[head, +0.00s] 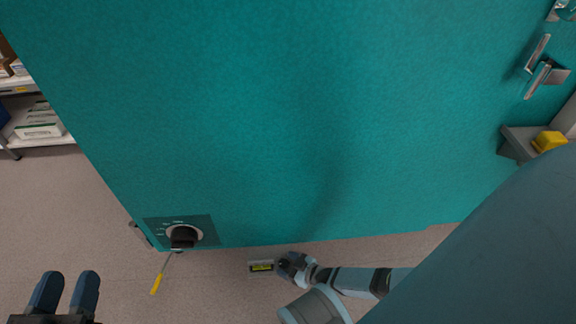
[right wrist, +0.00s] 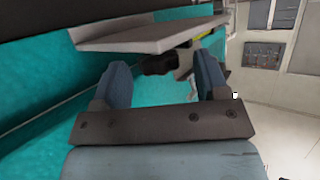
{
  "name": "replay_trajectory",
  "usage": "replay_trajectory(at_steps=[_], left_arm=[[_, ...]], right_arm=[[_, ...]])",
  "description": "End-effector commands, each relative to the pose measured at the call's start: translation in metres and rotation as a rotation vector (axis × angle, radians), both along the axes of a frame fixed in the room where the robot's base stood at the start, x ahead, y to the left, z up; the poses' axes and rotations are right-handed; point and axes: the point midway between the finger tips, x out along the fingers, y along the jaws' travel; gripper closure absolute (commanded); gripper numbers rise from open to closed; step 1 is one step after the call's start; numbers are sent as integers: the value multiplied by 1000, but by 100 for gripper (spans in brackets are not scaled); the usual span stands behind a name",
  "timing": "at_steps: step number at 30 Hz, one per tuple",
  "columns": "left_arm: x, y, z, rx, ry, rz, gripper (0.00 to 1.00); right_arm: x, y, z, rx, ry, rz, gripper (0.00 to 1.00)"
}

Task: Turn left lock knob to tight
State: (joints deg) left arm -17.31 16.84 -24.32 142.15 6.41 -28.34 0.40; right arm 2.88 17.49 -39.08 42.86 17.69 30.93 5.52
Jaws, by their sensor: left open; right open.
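The lock knob (head: 183,238) is black and sits in a pale ring on a dark marked plate (head: 208,228), low on the left of the teal panel. Its markings are too small to read. My left gripper (head: 66,290) is open and empty at the lower left of the head view, apart from the knob. In the right wrist view my right gripper (right wrist: 163,82) is open. A black part (right wrist: 160,63) shows beyond and between its fingers, under a grey ledge; I cannot tell what it is. Contact there is not clear.
A yellow-handled tool (head: 157,284) shows below the knob. A small labelled item (head: 261,267) lies low in the middle. The panel has a metal handle (head: 538,68) and a grey ledge (head: 518,143) with a yellow block (head: 549,140) at right. Shelves (head: 45,143) stand far left.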

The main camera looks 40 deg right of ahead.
Motion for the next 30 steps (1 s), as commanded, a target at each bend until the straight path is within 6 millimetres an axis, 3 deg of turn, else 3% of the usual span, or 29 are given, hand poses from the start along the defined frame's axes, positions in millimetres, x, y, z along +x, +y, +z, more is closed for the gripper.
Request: replay_trajectory(at_steps=[5, 15, 19, 24, 30], left_arm=[[-1, -1, 8, -10, 19, -5, 56], [-20, -13, 3, -132, 235, -9, 56], [-20, -12, 13, -162, 201, 5, 56], [-20, -11, 23, -179, 164, 11, 56], [-20, -11, 25, -183, 152, 13, 56]], right_arm=[[-14, -7, 9, -1, 2, -1, 32], [-78, -33, 39, -1, 2, 0, 32], [-98, -42, 47, -1, 2, 0, 32], [-113, -48, 53, 1, -1, 0, 32], [-117, -50, 53, 0, -1, 0, 32]])
